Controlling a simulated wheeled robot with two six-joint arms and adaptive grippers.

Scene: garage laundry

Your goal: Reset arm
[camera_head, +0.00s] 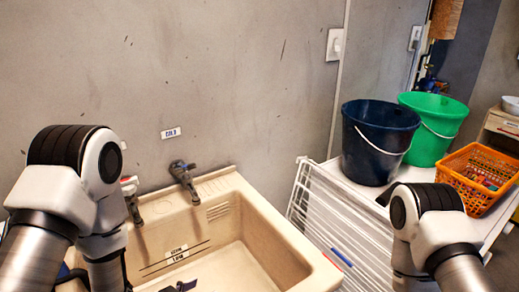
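My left arm (78,190) comes in at the left, bent, with its far link running down out of the bottom edge beside the sink. My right arm (432,225) comes in at the lower right, bent in front of the white shelf, and also runs out of the bottom edge. I cannot make out the fingers of either gripper. Whether they are open or shut is hidden.
A beige sink (232,262) with taps (184,178) stands against the grey wall. A dark blue bucket (376,140), a green bucket (436,125) and an orange basket (482,178) stand to the right. A white folded rack (325,205) is beside the sink.

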